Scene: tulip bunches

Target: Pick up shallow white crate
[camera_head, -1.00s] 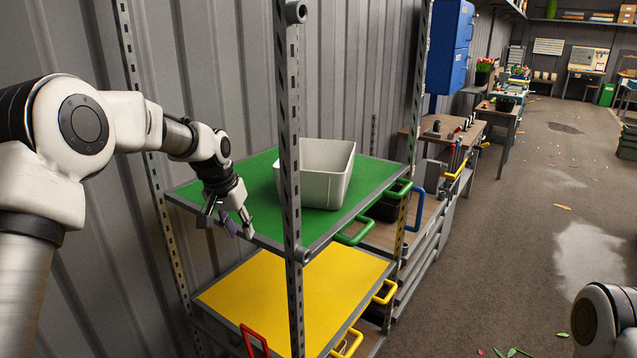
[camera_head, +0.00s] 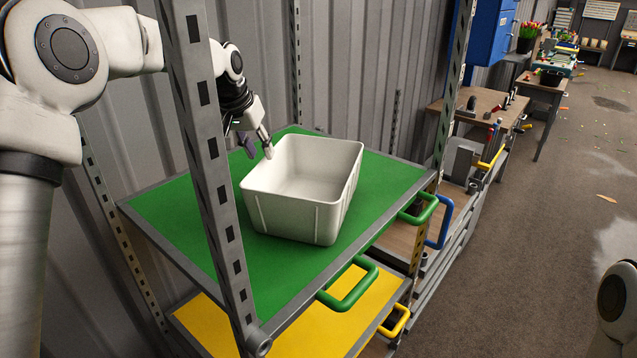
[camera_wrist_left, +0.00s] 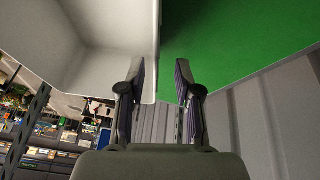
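The shallow white crate (camera_head: 297,215) stands upright and empty on the green top shelf (camera_head: 175,222) of a metal rack. My left gripper (camera_head: 259,152) is at the crate's far left rim, pointing down, with its fingers apart. In the left wrist view, the crate (camera_wrist_left: 95,45) fills the upper left and its wall edge lies between the two open fingers (camera_wrist_left: 160,70). One finger is on the inner side and the other is on the green shelf side. I cannot tell how deep the wall sits between them. My right gripper is out of view.
A grey rack post (camera_head: 208,160) stands in front of my left arm. Green handles (camera_head: 350,287) stick out from the shelf's front edge. A yellow shelf (camera_head: 345,300) lies below. A wooden workbench (camera_head: 480,105) stands behind to the right. The floor at right is mostly open.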

